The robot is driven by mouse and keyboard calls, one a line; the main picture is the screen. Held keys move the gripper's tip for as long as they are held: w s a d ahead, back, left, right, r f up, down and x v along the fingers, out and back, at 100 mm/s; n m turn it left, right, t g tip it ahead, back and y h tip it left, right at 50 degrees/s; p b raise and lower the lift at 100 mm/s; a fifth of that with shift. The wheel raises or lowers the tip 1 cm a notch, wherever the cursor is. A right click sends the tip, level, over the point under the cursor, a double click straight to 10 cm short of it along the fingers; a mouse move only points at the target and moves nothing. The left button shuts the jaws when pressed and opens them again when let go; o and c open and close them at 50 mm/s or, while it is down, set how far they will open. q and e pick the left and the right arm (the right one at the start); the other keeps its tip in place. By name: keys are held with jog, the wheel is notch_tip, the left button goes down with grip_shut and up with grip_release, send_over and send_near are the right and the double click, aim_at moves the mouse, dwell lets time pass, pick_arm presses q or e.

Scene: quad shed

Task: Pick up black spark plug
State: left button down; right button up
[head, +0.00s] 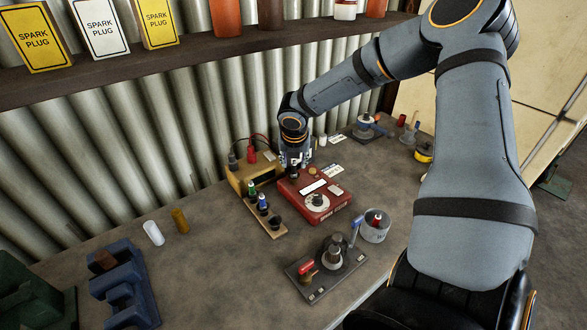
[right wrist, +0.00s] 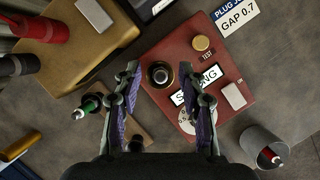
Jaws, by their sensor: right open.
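A black round piece that looks like the black spark plug (right wrist: 160,74) stands on the red tester (right wrist: 222,62), seen from above with a brass-coloured ring around it. My right gripper (right wrist: 160,68) is open above the tester, with this piece between its two fingers in the picture; I see no contact. In the head view my right gripper (head: 296,160) is over the back left part of the tester (head: 330,212) and hides part of that area. My left gripper is not in view.
A brass-coloured box (head: 236,174) with red and black terminals stands left of the tester. A grey cup (head: 376,231) with a red-topped plug and a dark plate with a fixture (head: 327,265) stand in front.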

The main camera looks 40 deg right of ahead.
jog(key=shift+s+r, duration=0.1)
jog(key=shift+s+a, duration=0.1)
jog(key=c, duration=0.5)
jog(key=shift+c, duration=1.2)
grip_shut()
jog(key=shift+r, duration=0.6)
jog(key=s+a+r+b, duration=0.3)
jog(key=s+r+b, duration=0.4)
jog(key=s+r, duration=0.5)
jog(key=shift+s+a, duration=0.15)
jog(key=shift+s, duration=0.55)
